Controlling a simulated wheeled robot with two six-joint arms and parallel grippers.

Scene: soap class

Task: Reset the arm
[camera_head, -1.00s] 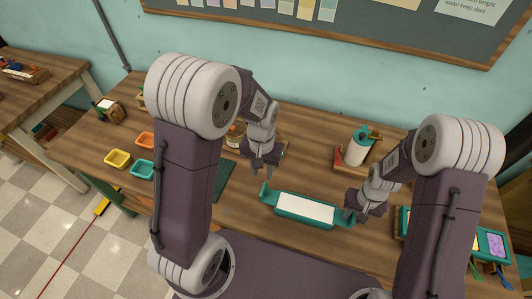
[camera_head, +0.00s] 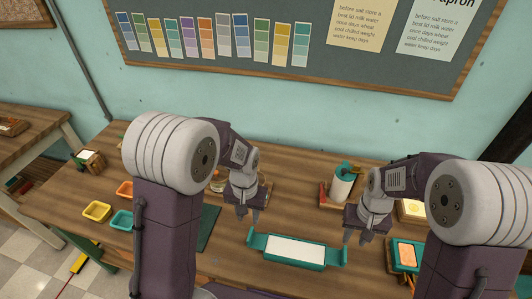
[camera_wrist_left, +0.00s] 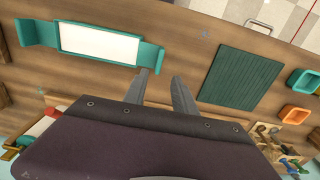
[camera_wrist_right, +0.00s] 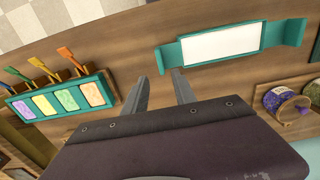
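My left gripper (camera_head: 248,214) hangs above the table, left of the teal tray with a white insert. In the left wrist view its fingers (camera_wrist_left: 166,90) are apart with nothing between them. My right gripper (camera_head: 355,237) is above the table near the right end of the teal tray (camera_head: 337,256). In the right wrist view its fingers (camera_wrist_right: 162,88) are also apart and empty. Both arms are bent at the elbow, with the grippers pointing down.
A dark green mat (camera_wrist_left: 240,77) lies left of the tray. Yellow (camera_head: 97,211), teal (camera_head: 122,220) and orange (camera_head: 125,188) dishes sit further left. A white cylinder (camera_head: 341,187) stands at the back. A teal mold with coloured bars (camera_wrist_right: 58,99) lies to the right.

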